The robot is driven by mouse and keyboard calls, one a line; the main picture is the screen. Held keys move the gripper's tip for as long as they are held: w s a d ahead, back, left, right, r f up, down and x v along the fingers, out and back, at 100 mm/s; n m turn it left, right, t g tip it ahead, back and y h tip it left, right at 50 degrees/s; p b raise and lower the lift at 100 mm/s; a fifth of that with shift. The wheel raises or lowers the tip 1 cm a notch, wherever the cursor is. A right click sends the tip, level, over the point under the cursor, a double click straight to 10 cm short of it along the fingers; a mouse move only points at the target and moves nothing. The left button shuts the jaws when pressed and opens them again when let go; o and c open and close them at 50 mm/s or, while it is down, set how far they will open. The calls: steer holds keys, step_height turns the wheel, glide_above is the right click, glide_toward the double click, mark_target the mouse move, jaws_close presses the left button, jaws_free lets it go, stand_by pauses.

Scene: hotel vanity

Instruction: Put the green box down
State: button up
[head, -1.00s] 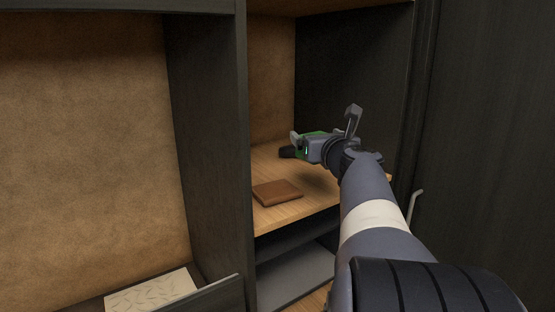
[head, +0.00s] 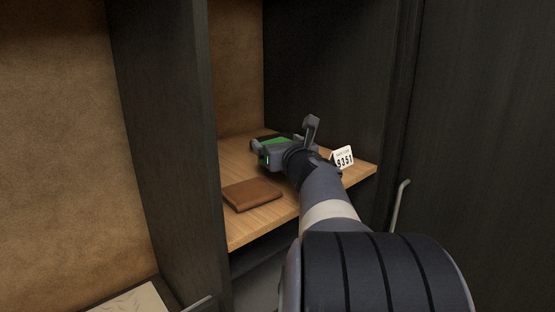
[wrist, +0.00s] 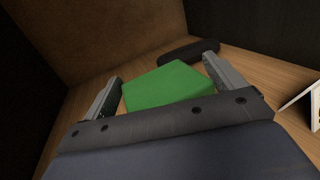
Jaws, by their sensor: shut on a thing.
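The green box (wrist: 165,86) sits between the two fingers of my gripper (wrist: 160,88) in the wrist view. In the head view the green box (head: 275,143) shows partly behind my gripper (head: 266,150), low over the wooden shelf (head: 238,222). My gripper is shut on the box. I cannot tell whether the underside of the box touches the shelf, as the gripper hides it.
A brown wallet-like item (head: 251,194) lies on the shelf in front of the gripper. A dark elongated case (wrist: 189,51) lies behind the box. A white tent card (head: 343,157) reading 9351 stands to the right. Dark side walls bound the shelf.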

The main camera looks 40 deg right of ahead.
steer(key=shift+f, duration=1.35)
steer(key=shift+b, duration=0.3)
steer(key=shift+f, duration=0.2)
steer(key=o, duration=0.8)
steer(key=shift+r, duration=0.1)
steer(key=shift+r, duration=0.1)
steer(key=shift+s, duration=0.15)
steer(key=b+v, duration=0.1)
steer(key=v, duration=1)
steer(key=shift+s+a, duration=0.25)
steer(key=shift+s, duration=0.1)
